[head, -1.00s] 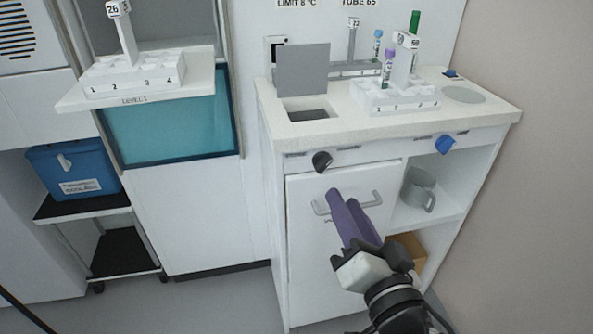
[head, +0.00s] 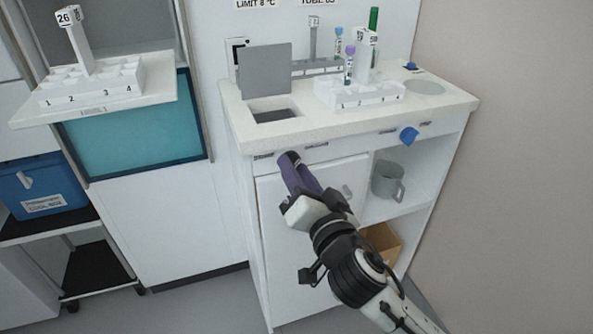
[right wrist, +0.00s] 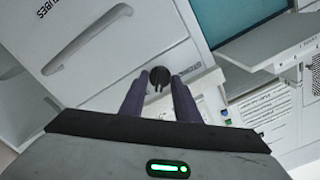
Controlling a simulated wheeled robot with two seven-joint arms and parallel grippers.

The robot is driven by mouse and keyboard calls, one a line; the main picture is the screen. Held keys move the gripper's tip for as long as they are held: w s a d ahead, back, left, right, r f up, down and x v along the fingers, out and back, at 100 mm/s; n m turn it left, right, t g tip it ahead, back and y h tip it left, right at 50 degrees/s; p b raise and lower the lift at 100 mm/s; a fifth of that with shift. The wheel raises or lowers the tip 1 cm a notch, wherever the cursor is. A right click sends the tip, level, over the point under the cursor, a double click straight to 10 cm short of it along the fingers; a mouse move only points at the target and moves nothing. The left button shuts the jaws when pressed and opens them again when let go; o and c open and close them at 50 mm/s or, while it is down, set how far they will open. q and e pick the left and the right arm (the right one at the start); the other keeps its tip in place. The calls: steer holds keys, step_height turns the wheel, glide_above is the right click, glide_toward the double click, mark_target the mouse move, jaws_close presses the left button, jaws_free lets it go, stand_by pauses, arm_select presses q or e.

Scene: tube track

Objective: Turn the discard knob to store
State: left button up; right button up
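The black knob (right wrist: 159,77) is on the front panel of the white cabinet, below the square opening in the countertop. In the right wrist view it lies between the tips of my right gripper's fingers, slightly beyond them. My right gripper (right wrist: 159,95) is open, with one purple finger on either side of the knob. Whether the fingers touch it I cannot tell. In the head view the right gripper (head: 297,172) points up at the knob's place and mostly hides it. The small labels beside the knob are not readable. My left gripper is not in view.
A blue knob (head: 409,135) is farther right on the same panel. The cabinet door's handle (right wrist: 90,38) is close to the gripper. A grey mug (head: 387,182) stands on the open shelf. A white tube rack (head: 360,97) and a raised grey lid (head: 264,70) are on the countertop.

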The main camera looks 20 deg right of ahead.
jaws_close()
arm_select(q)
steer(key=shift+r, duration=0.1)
arm_select(e)
steer(key=shift+n, duration=0.3)
arm_select(q)
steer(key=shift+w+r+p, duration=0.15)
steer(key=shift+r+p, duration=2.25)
steer(key=shift+p, duration=1)
arm_select(e)
steer(key=shift+r+n, duration=0.1)
steer(key=shift+n, duration=7.5)
